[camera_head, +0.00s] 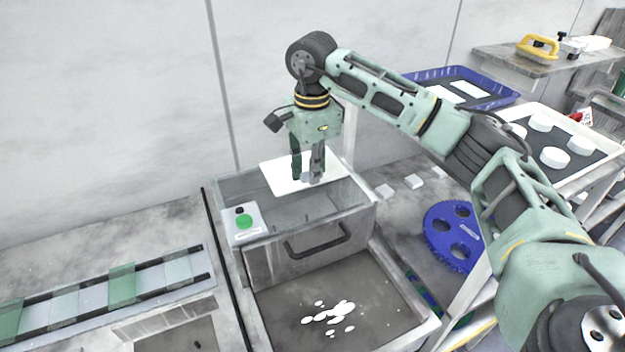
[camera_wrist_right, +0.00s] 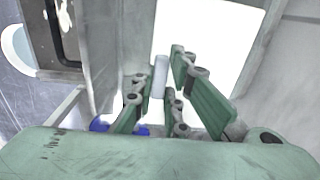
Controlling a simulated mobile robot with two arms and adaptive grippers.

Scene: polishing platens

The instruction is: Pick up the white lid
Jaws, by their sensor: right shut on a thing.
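The white lid (camera_head: 280,178) is a flat white plate over the glass-walled tank (camera_head: 300,218); I cannot tell if it rests on the tank or hangs just above it. My right gripper (camera_head: 308,178) points straight down at the lid and is shut on its small pale grip. In the right wrist view the lid (camera_wrist_right: 205,45) fills the upper middle, and the pale grip (camera_wrist_right: 160,75) stands between the green fingers of the right gripper (camera_wrist_right: 162,92). The fingers hide part of the lid. My left gripper is not in view.
A control box with a green button (camera_head: 244,222) sits at the tank's left front corner. A dark handle (camera_head: 318,243) is on the tank front. A basin with white spots (camera_head: 330,312) lies before it. A blue holed disc (camera_head: 455,237) and a tray of white pucks (camera_head: 553,158) are right.

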